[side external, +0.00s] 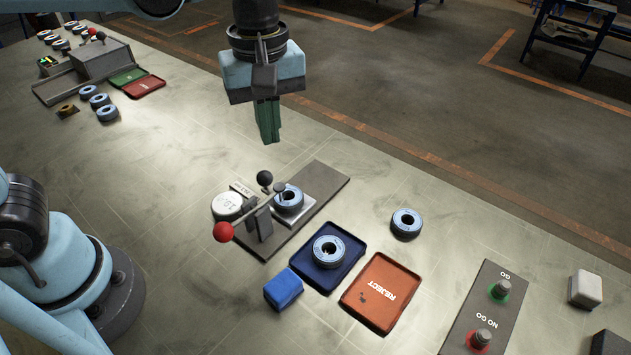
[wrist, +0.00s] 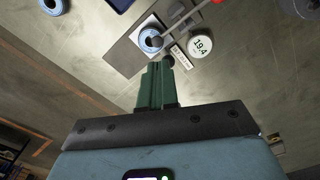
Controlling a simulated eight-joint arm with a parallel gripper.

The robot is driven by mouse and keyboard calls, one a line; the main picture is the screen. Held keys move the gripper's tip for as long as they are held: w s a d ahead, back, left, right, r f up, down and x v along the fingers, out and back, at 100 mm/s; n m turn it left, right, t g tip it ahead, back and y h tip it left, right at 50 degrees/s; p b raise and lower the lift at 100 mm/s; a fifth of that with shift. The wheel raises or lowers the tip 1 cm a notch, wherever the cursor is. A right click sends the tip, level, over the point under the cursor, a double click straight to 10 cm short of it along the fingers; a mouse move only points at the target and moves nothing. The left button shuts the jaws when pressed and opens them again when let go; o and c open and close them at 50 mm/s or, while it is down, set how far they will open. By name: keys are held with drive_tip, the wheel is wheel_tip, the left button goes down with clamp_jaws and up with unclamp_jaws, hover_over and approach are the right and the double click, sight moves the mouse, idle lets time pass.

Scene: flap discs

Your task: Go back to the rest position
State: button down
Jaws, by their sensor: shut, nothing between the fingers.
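My gripper (side external: 268,122) hangs above the bench with its green fingers together and nothing between them. It is up and behind the gauge fixture (side external: 325,190), clear of it. In the wrist view the shut fingers (wrist: 158,85) point toward the fixture plate. A blue flap disc (side external: 289,199) sits on the fixture; it also shows in the wrist view (wrist: 150,41). Another blue disc (side external: 328,251) lies in the dark blue tray (side external: 354,243). A third disc (side external: 406,223) lies on the bench right of that tray.
A red-knobbed lever (side external: 223,232) and a round dial (side external: 227,206) stand on the fixture's left. A red REJECT tray (side external: 381,291), a blue block (side external: 283,289) and a GO/NO GO gauge (side external: 483,310) are in front. More discs and trays lie at the far left.

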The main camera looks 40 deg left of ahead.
idle(0.6)
drive_tip(key=s+a+f+m+t, duration=0.2)
drive_tip(key=a+m+t, duration=0.4)
drive_tip(key=a+m, duration=0.4)
drive_tip(key=shift+a+f+m+t, duration=0.4)
drive_tip(key=shift+f+m, duration=0.3)
drive_tip(key=shift+f, duration=0.15)
